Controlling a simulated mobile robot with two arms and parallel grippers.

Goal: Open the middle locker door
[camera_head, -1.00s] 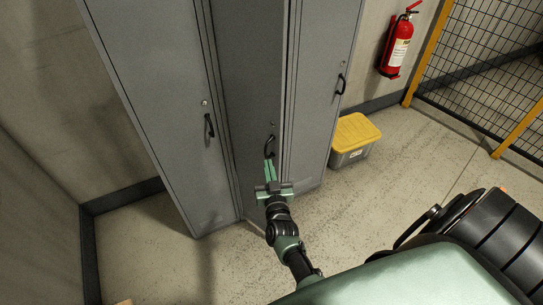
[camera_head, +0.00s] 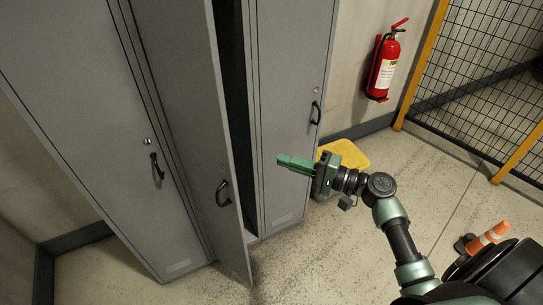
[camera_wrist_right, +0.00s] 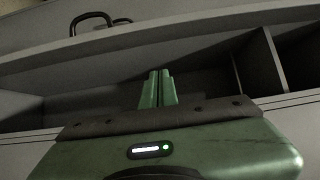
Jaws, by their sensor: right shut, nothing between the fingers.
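The middle locker door (camera_head: 180,110) is grey and stands ajar, its right edge swung out towards me. A dark gap (camera_head: 238,110) shows between that edge and the right locker. Its black handle (camera_head: 222,193) is low on the door, with nothing holding it. My right gripper (camera_head: 280,160) is shut and empty, to the right of the door edge, in front of the right locker. In the right wrist view the shut fingers (camera_wrist_right: 158,88) point at the locker's inside, and the handle (camera_wrist_right: 91,20) shows beyond the door edge. My left gripper is not in view.
The left locker door (camera_head: 75,110) and right locker door (camera_head: 290,110) are shut. A yellow-lidded box (camera_head: 346,153) stands on the floor behind my right gripper. A fire extinguisher (camera_head: 383,66) hangs on the wall. Open floor (camera_head: 320,255) lies in front.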

